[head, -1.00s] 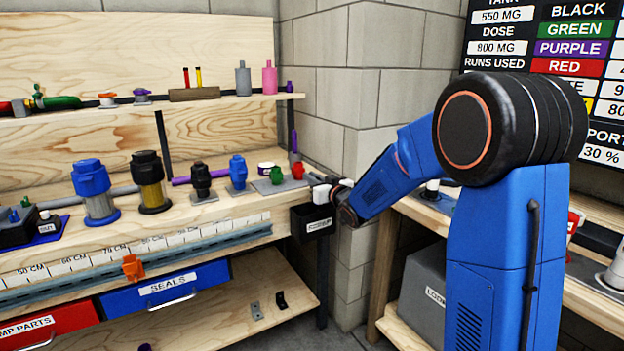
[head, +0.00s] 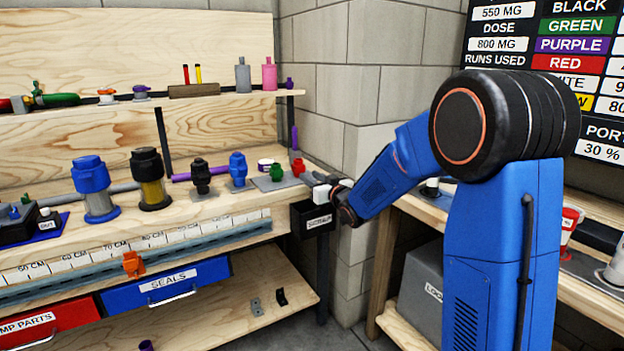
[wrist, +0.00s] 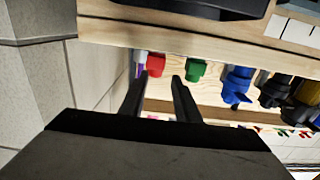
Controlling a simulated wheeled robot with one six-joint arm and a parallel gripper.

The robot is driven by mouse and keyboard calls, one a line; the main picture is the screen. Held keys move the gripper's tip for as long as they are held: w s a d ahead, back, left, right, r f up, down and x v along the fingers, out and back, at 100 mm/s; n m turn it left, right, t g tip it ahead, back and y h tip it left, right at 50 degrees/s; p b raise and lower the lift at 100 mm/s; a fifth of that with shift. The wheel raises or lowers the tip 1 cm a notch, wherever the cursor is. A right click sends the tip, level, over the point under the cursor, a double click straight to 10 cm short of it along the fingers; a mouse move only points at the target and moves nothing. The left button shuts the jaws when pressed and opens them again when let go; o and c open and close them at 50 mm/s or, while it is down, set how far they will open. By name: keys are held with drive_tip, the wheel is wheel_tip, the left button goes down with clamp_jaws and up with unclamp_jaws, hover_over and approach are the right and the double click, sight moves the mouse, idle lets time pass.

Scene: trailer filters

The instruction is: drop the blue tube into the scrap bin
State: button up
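The scrap bin (head: 311,216) is a small black box with a white label at the right end of the workbench front. A black box edge at the top of the wrist view (wrist: 205,9) appears to be the same bin. My gripper (wrist: 157,90) has its two dark fingers apart, with nothing seen between them. In the head view its end is small and partly hidden by the wrist, close above and right of the bin. I cannot make out a blue tube in either current view, and the bin's inside is hidden.
On the bench stand a red fitting (head: 298,168), a green one (head: 277,173), a blue one (head: 238,169), a black one (head: 201,178) and larger blue and black filters. A purple tube (head: 182,177) lies behind them. A block wall stands right of the bench.

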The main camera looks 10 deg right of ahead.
drive_tip(key=s+d+f+m+g+h, duration=0.1)
drive_tip(key=s+d+m+g+h, duration=0.3)
drive_tip(key=s, duration=1.1)
drive_tip(key=s+d+f+n+g+h, duration=0.15)
drive_tip(key=s+d, duration=0.45)
drive_tip(key=s, duration=1)
drive_tip(key=s+a+f+g, duration=0.1)
drive_tip(key=s+f+g, duration=0.1)
drive_tip(key=s, duration=1)
drive_tip(key=s+a+f+m+g, duration=0.1)
drive_tip(key=s+f+g, duration=0.2)
drive_tip(key=s, duration=0.9)
drive_tip(key=shift+f+g, duration=0.25)
drive_tip(key=shift+g, duration=0.7)
